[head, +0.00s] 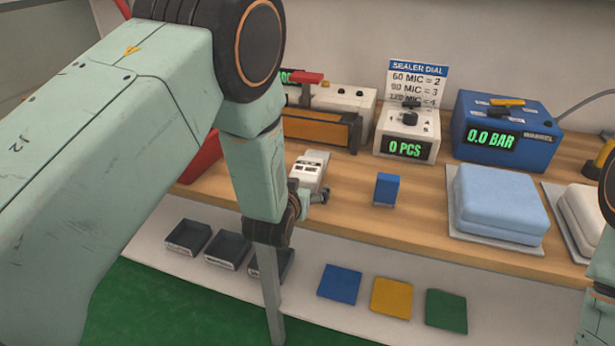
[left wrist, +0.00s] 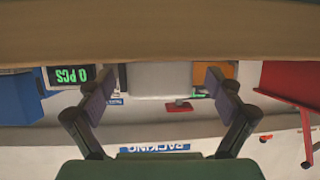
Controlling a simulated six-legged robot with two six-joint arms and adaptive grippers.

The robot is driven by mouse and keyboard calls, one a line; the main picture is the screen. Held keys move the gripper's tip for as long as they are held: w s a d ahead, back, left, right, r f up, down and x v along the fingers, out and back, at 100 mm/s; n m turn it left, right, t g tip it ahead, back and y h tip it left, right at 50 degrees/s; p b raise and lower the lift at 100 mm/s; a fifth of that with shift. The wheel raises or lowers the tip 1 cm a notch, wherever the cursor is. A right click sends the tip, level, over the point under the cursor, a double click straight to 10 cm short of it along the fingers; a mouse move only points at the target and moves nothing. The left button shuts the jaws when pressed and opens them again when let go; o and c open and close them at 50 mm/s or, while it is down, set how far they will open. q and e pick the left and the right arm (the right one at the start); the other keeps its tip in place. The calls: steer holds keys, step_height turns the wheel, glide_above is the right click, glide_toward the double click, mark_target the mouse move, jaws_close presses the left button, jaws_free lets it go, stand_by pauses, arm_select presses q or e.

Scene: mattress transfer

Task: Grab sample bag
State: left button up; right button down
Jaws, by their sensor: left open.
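No item is labelled as the sample bag, and I cannot tell which one it is. A small blue block-like packet (head: 387,189) stands on the wooden bench. Flat blue (head: 340,284), yellow (head: 391,298) and green (head: 446,311) squares lie on the pale lower shelf. My left gripper (head: 316,196) is at the bench's front edge, left of the blue packet, partly hidden by its own arm. In the left wrist view its fingers (left wrist: 162,101) are spread and hold nothing. A pale grey block (left wrist: 158,79) shows between and beyond them. My right gripper is not in view.
A white device (head: 310,168) sits close behind my left gripper. Behind stand an orange-fronted machine (head: 320,129), a counter reading 0 PCS (head: 408,135) and a blue 0.0 BAR unit (head: 507,130). Light-blue folded bundle (head: 498,202) is at right. Dark trays (head: 187,237) line the lower shelf.

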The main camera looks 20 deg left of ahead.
arm_select(q)
steer(key=c, duration=1.3)
